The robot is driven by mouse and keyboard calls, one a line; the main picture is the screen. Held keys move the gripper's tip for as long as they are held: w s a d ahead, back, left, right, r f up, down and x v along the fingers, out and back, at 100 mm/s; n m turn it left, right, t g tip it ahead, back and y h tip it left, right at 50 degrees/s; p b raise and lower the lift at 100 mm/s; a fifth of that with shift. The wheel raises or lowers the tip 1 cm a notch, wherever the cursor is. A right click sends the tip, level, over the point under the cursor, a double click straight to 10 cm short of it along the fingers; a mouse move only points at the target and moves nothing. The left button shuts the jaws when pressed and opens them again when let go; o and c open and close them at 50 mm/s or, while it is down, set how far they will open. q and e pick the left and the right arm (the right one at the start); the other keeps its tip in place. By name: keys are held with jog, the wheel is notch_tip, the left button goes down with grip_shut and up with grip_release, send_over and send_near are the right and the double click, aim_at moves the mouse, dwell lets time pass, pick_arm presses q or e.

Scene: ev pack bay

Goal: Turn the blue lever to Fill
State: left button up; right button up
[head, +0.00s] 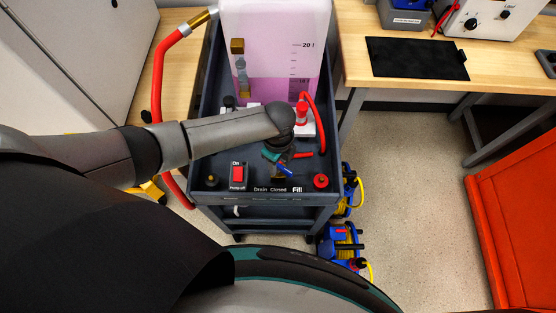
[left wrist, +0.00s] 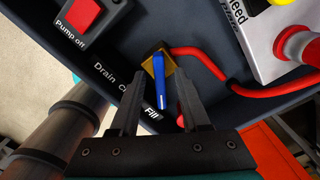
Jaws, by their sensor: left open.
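The blue lever (head: 285,168) is on a brass valve on the front panel of the dark cart. In the left wrist view the lever (left wrist: 160,85) slants from the valve (left wrist: 158,62) towards the Fill label (left wrist: 151,113); its free end is close to that word. My left gripper (left wrist: 163,88) is open, with one finger on each side of the lever; I cannot tell whether either finger touches it. In the head view my left arm reaches over the cart and partly hides the valve. The Closed label is partly covered by a finger in the wrist view. My right gripper is not in view.
A red pump switch (head: 238,174) is left of the valve, and a red knob (head: 321,181) is right of it. A tank of pink liquid (head: 275,55) stands behind. Red hoses (head: 157,80) run along the cart (head: 333,120). A workbench (head: 500,65) is at the right.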

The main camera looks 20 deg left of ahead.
aim_at(278, 165)
pick_arm(q)
notch_tip(278, 165, up, 15)
jog(key=p, duration=0.3)
jog(key=shift+r+p, duration=0.15)
jog(key=shift+p, duration=0.15)
jog(key=shift+s, duration=0.1)
dwell(0.4)
